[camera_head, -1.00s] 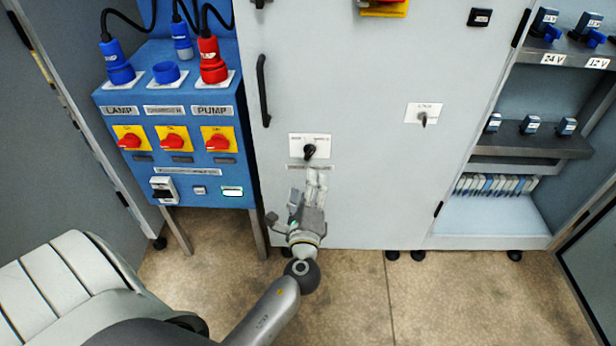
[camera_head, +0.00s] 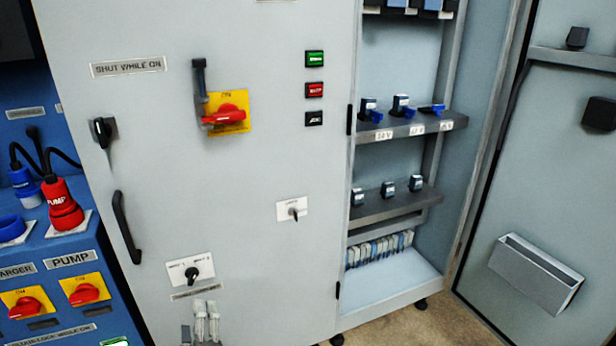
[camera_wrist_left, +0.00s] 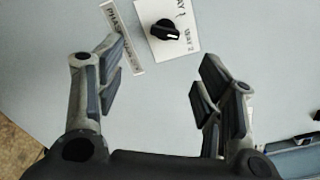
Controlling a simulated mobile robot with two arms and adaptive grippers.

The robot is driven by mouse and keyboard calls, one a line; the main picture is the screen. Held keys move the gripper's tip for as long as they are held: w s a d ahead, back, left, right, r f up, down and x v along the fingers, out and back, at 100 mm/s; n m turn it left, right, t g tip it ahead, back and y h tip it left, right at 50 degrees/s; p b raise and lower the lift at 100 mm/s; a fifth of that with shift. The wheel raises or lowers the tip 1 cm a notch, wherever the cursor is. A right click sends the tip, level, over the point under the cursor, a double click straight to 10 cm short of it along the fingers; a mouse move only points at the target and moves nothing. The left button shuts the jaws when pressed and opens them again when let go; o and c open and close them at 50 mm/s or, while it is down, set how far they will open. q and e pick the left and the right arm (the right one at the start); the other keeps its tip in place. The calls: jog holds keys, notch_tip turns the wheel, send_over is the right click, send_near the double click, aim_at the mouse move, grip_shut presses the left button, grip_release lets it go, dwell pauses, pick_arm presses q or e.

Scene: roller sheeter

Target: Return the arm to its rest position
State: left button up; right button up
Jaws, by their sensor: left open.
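My left gripper (camera_head: 207,322) shows at the bottom edge of the head view, in front of the grey cabinet door (camera_head: 255,225). Its fingers point up, just below a black rotary selector (camera_head: 193,273) on a white plate. In the left wrist view the gripper (camera_wrist_left: 162,60) is open, its two fingers wide apart with nothing between them. The selector (camera_wrist_left: 163,29) lies beyond the fingertips there and looks untouched. The rest of my left arm is cut off below the head view. My right gripper is not in view.
A door handle (camera_head: 126,228), a key switch (camera_head: 294,210) and a red-yellow main switch (camera_head: 226,113) stick out from the door. The blue socket panel (camera_head: 62,244) stands at left. An open bay with breakers (camera_head: 380,250) and an open door (camera_head: 530,180) are at right.

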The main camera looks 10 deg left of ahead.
pick_arm(q)
jog(key=s+d+f+n+g+h, duration=0.2)
jog(key=s+f+n+g, duration=0.3)
jog(key=f, duration=0.6)
jog(key=s+d+f+n+g+h, duration=0.2)
jog(key=s+d+f+h, duration=0.1)
jog(key=s+f, duration=0.65)
jog(key=s+d+f+n+g+h, duration=0.2)
jog(key=s+f+n+g, duration=0.15)
jog(key=f, duration=0.95)
jog(key=s+d+f+n+g+h, duration=0.25)
jog(key=s+f+n, duration=0.3)
jog(key=s, duration=0.55)
jog(key=s+a+r+g+p, duration=0.1)
jog(key=s+r+p, duration=0.2)
jog(key=s+p, duration=1)
jog(key=shift+s+a+r+m+p, duration=0.15)
jog(key=shift+s+a+m+p, duration=0.2)
jog(key=shift+p, duration=0.45)
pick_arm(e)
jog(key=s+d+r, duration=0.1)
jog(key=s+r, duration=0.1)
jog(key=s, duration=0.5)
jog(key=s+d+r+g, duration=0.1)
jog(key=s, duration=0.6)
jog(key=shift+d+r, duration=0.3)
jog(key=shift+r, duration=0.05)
pick_arm(q)
jog(key=shift+o, duration=0.2)
jog(key=shift+d, duration=0.1)
